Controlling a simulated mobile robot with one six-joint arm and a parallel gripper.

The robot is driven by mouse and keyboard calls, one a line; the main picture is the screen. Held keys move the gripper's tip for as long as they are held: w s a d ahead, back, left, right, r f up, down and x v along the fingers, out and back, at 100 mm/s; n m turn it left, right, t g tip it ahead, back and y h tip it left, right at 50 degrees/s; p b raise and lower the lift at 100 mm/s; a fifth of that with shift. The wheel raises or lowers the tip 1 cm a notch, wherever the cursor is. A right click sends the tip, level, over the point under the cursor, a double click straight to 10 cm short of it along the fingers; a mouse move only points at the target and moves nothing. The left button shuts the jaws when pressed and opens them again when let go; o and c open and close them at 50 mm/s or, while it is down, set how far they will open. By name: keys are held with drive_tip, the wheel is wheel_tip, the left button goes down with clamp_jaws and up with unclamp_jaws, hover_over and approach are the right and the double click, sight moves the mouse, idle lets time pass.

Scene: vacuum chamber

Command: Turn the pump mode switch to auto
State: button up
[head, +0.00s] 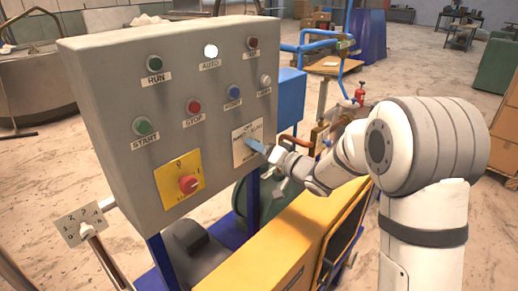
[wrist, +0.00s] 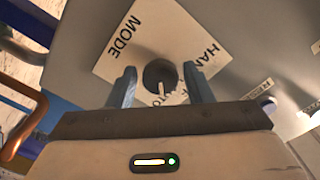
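The pump mode switch is a dark round knob (wrist: 160,73) on a white plate (wrist: 120,62) marked MODE, HAND and a partly hidden AUTO. A white mark on the knob points down in the wrist view, toward the AUTO lettering. My gripper (wrist: 159,88) is open, with one blue finger on each side of the knob and a visible gap on both sides. In the head view my gripper (head: 258,146) is at the plate (head: 242,154) on the lower right of the grey panel (head: 110,80), and hides the knob.
The AUTO lamp (head: 210,51) is lit white. Green, red and blue buttons and lamps cover the panel, with a red rotary switch (head: 188,184) on a yellow plate (head: 167,187) lower left. A yellow machine housing (head: 270,255) stands below my arm.

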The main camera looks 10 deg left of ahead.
drive_tip(key=shift+o, duration=0.9)
drive_tip(key=b+v, duration=0.2)
drive_tip(key=v, duration=0.5)
drive_tip(key=shift+s+d, duration=0.25)
drive_tip(key=shift+d, duration=0.05)
